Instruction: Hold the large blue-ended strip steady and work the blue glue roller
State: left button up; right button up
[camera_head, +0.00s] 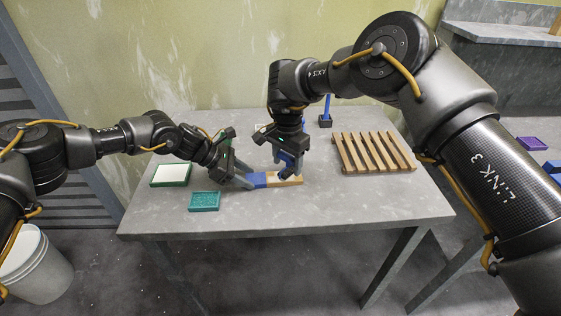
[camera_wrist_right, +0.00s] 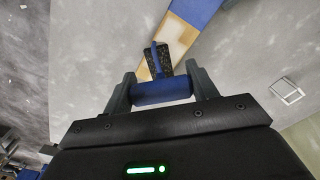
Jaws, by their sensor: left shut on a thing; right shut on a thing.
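My left gripper (camera_head: 246,182) is shut on the blue end from the left. My right gripper (camera_head: 284,160) points down over the strip, shut on the handle of the blue glue roller. In the right wrist view the blue handle (camera_wrist_right: 162,92) lies between the fingers. The dark speckled roller head (camera_wrist_right: 158,64) is over the wooden part of the strip (camera_wrist_right: 174,38); I cannot tell whether it touches. The blue end (camera_wrist_right: 196,10) shows there too.
A slatted wooden rack (camera_head: 373,153) stands on the right of the table. A green-rimmed white tray (camera_head: 171,174) and a teal tray (camera_head: 204,201) lie at the left. A blue upright item (camera_head: 325,113) stands at the back. The front and right front are clear.

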aim_at(288, 155)
jog(key=shift+d, duration=0.2)
jog(key=shift+r, duration=0.1)
jog(key=shift+r, duration=1.95)
jog(key=shift+f, duration=0.1)
jog(key=shift+f, duration=1.2)
jog(key=shift+f, duration=0.8)
jog(key=shift+r, duration=0.15)
